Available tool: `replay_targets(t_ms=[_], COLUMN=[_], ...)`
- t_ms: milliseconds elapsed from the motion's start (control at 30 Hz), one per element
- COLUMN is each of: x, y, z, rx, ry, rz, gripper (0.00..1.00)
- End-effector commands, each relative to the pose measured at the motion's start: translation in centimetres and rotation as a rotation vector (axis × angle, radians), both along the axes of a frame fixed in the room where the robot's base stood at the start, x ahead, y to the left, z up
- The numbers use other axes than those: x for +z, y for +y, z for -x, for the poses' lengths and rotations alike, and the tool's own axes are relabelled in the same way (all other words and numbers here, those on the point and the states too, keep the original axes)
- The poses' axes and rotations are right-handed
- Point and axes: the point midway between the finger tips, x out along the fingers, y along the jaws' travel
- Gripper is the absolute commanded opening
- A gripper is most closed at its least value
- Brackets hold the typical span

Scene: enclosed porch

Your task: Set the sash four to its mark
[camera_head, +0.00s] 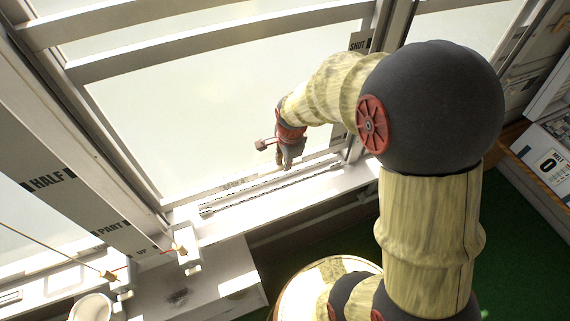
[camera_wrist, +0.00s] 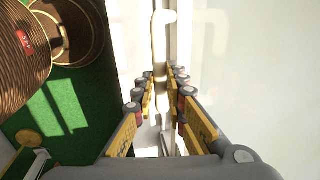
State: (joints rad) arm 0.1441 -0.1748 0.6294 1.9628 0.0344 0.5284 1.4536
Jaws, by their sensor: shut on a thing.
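A large pale-framed window sash (camera_head: 126,163) fills the middle of the head view. A small label (camera_head: 234,184) on its lower rail seems to read SASH; its number is too small to be sure. My gripper (camera_head: 290,163) is low at this sash, just above the sill. In the wrist view, my gripper's fingers (camera_wrist: 163,88) stand either side of a white bent handle (camera_wrist: 160,55) and are shut on it. The mark labels SHUT (camera_head: 358,41), HALF (camera_head: 48,181), PART (camera_head: 108,229) and UP (camera_head: 140,250) show on the frame posts.
White sill blocks with cords (camera_head: 187,258) stand at the lower left, near a white cup (camera_head: 92,307). A wicker item (camera_wrist: 25,50) shows in the wrist view. The green floor (camera_head: 530,260) is open at the lower right.

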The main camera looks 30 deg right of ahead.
Motion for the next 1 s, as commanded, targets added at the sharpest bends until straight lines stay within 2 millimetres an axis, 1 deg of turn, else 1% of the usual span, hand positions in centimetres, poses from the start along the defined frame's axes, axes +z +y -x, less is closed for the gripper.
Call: replay_targets(t_ms=[33,267,300,600,867,1000], x=[0.28,0.14,0.14,0.04,0.04,0.91], y=[-0.03,-0.03,-0.03,-0.01,0.00,0.00], z=[-0.11,-0.13,-0.13,-0.05,-0.01,0.11], rx=[0.000,0.000,0.000,0.000,0.000,0.000], ry=[-0.003,-0.003,-0.003,-0.001,0.000,-0.001], rz=[0.000,0.000,0.000,0.000,0.000,0.000], gripper=[0.00,0.00,0.15,0.32,0.32,0.32])
